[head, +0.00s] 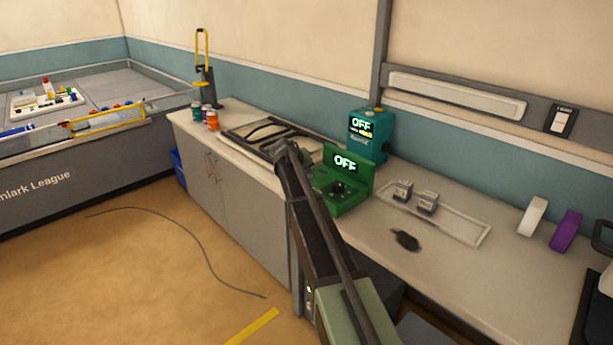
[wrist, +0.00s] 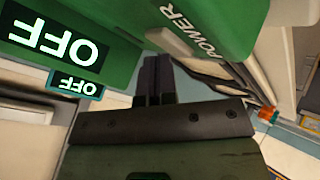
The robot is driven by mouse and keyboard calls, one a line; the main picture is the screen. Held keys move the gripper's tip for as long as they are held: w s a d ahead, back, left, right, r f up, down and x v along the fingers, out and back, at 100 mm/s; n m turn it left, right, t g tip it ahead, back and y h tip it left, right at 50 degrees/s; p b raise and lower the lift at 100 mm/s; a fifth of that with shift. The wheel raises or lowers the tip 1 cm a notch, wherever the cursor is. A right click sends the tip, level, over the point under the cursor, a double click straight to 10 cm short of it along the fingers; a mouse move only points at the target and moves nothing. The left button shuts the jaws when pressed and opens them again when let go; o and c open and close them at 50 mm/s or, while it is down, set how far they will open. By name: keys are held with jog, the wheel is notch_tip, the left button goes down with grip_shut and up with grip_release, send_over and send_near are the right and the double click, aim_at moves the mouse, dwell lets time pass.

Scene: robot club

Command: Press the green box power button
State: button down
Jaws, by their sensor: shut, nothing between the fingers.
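The green box (head: 349,202) stands on the counter, its raised back panel showing a lit OFF. It fills the upper part of the wrist view (wrist: 225,20), with OFF and a white POWER label (wrist: 190,30) in view. A pale slanted shape (wrist: 172,42) lies beside the label; I cannot tell if it is the button. My gripper (wrist: 158,65) is shut and empty, its dark fingertips close to the green box's edge by the label. Contact cannot be told. In the head view my arm's end lies at the box's left side.
A teal box (head: 367,150) reading OFF stands behind the green one. A black-framed tray (head: 262,135) lies to the left. A pale tray (head: 455,222) with two small grey blocks and a dark object (head: 406,240) lie to the right. The front right counter is mostly clear.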

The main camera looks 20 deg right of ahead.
jog(key=shift+r+p, duration=0.5)
notch_tip(320, 180, up, 6)
jog(key=p, duration=0.6)
